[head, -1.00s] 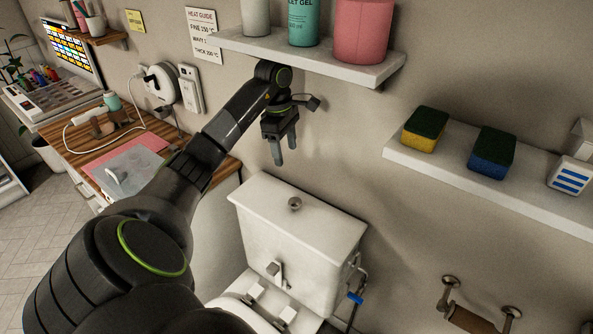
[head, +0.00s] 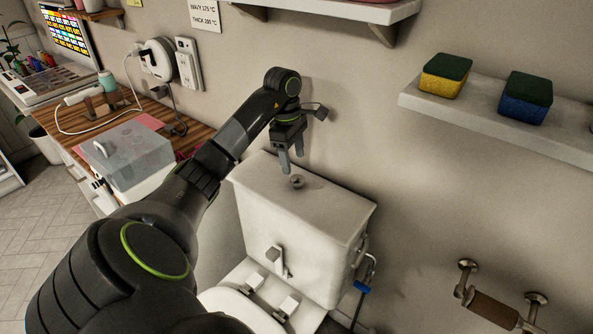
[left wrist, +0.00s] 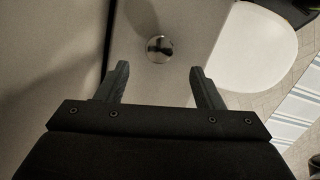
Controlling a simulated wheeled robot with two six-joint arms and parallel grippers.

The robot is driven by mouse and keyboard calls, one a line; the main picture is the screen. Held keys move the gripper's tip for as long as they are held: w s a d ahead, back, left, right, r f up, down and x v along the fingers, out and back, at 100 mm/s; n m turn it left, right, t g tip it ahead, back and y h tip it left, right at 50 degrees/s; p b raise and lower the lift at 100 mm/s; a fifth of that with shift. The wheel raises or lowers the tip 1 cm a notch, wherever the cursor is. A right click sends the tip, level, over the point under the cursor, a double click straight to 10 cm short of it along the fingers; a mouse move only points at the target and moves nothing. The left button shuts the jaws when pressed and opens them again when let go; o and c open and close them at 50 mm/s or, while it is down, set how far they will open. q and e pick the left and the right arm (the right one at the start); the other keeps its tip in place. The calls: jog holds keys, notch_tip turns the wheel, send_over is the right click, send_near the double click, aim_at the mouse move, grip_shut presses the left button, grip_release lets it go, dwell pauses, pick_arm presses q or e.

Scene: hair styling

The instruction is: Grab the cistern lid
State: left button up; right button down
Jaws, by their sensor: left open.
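The white cistern lid (head: 322,208) lies on top of the toilet cistern (head: 305,262) against the wall. A small round metal knob (head: 297,182) stands on the lid; in the left wrist view the shiny knob (left wrist: 159,48) shows ahead of the fingers, between their lines. My left gripper (head: 292,169) points down just above the knob, fingers apart and empty. In the left wrist view the open left gripper (left wrist: 159,80) has the lid (left wrist: 190,25) beyond its tips. Whether the fingertips reach the knob's height I cannot tell. My right gripper is not in view.
Above right, a wall shelf (head: 420,102) holds a yellow sponge (head: 443,84) and a blue sponge (head: 524,106). Another shelf (head: 375,14) hangs above the arm. A wooden counter (head: 75,139) with a clear-lidded box (head: 140,158) is at left. A paper holder (head: 495,308) is at lower right.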

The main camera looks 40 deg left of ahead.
aim_at(297, 177)
pick_arm(q)
jog(key=shift+w+d+f+b, duration=0.1)
jog(key=shift+d+f+b, duration=0.05)
jog(key=shift+f+b, duration=0.55)
jog(key=shift+d+f+b, duration=0.15)
jog(key=shift+f+b, duration=0.3)
jog(key=shift+f, duration=0.35)
jog(key=shift+d+f, duration=0.1)
jog(key=shift+f, duration=0.3)
jog(key=shift+w+f+p, duration=0.1)
jog(key=shift+f+p, duration=0.25)
jog(key=shift+f, duration=0.35)
jog(key=shift+r, duration=0.1)
grip_shut()
